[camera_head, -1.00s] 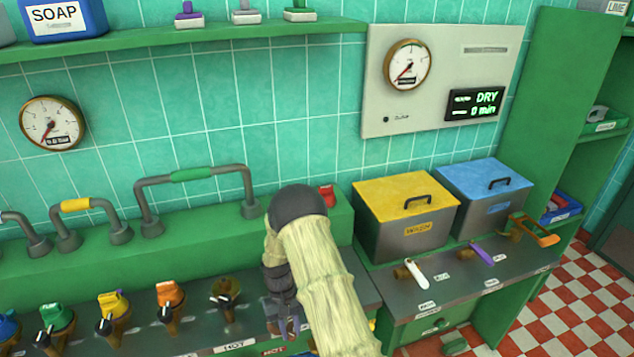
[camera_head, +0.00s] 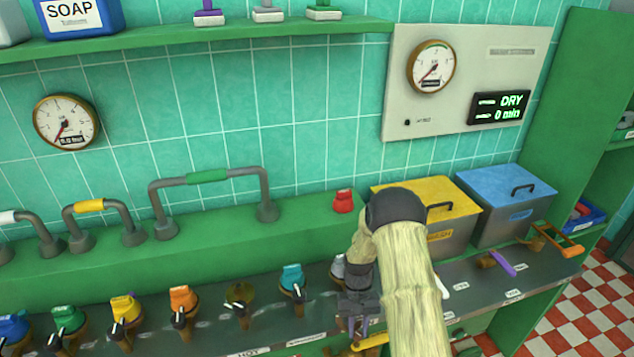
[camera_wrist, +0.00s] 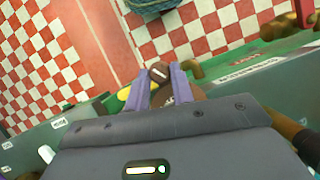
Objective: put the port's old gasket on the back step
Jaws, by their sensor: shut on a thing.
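My gripper (camera_head: 357,326) is over the front of the bench, low in the head view. In the wrist view its two purple fingers (camera_wrist: 161,88) are shut on a small dark brown round piece (camera_wrist: 159,73) with a pale mark, apparently the old gasket. The gasket cannot be made out in the head view. The back step is the raised green ledge (camera_head: 250,235) along the wall, behind my gripper. An uncapped brass port (camera_head: 240,293) stands in the row of valves, left of my gripper.
A red object (camera_head: 343,201) sits on the step's right part. Bent pipes (camera_head: 208,178) rise from its left part. Coloured valves (camera_head: 183,303) line the bench front. A yellow-lidded bin (camera_head: 455,205) and a blue-lidded bin (camera_head: 508,200) stand at right. Bare step shows between pipes and red object.

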